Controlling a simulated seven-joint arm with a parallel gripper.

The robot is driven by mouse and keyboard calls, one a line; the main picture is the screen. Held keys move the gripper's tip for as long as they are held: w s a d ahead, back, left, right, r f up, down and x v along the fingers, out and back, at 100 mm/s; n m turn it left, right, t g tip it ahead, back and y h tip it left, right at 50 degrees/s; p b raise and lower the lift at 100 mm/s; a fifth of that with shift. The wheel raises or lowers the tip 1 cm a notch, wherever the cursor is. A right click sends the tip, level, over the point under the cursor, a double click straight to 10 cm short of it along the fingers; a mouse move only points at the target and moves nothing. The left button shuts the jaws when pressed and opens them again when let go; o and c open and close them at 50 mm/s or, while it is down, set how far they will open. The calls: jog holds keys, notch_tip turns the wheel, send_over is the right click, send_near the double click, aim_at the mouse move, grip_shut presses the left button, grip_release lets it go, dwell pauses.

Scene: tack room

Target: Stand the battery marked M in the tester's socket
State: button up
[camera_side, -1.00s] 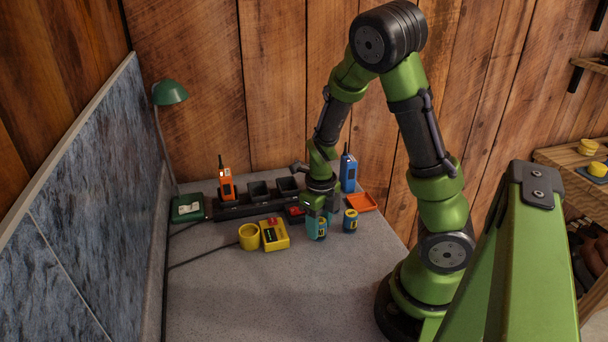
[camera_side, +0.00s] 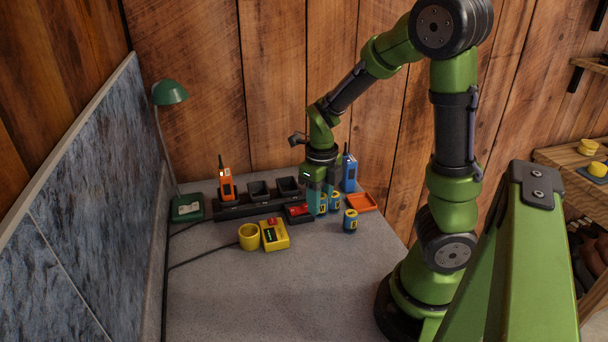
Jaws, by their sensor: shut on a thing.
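My gripper (camera_side: 320,203) is over the middle of the bench, pointing down, shut on a blue and yellow battery (camera_side: 322,207) that shows between its fingers. A second, similar battery (camera_side: 335,203) stands just right of the fingers. A third battery (camera_side: 350,221) stands apart, nearer the front right. The marks are too small to read, so I cannot tell which is M. The yellow tester (camera_side: 274,235), with a red part and dark panel, lies left of my gripper. A round yellow cup (camera_side: 249,237), open at the top, stands against its left side and looks empty.
Behind the tester, a black charger rack (camera_side: 232,211) holds an orange radio (camera_side: 226,183). A black and red item (camera_side: 298,213) sits by my gripper's left. A blue radio (camera_side: 349,172) and orange tray (camera_side: 361,202) stand right. A green lamp (camera_side: 170,93) rises at left. The bench front is clear.

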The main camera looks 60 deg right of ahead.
jog(key=shift+r, duration=0.9)
jog(key=w+a+n, duration=0.4)
jog(key=w+a, duration=0.6)
jog(key=w, duration=0.4)
jog(key=shift+n, duration=0.3)
jog(key=shift+s+f, duration=0.15)
jog(key=shift+f, duration=1.1)
jog(key=shift+s+f, duration=0.15)
jog(key=shift+f, duration=1.1)
jog(key=shift+f, duration=0.55)
jog(key=o, duration=0.8)
notch_tip(320, 180, up, 11)
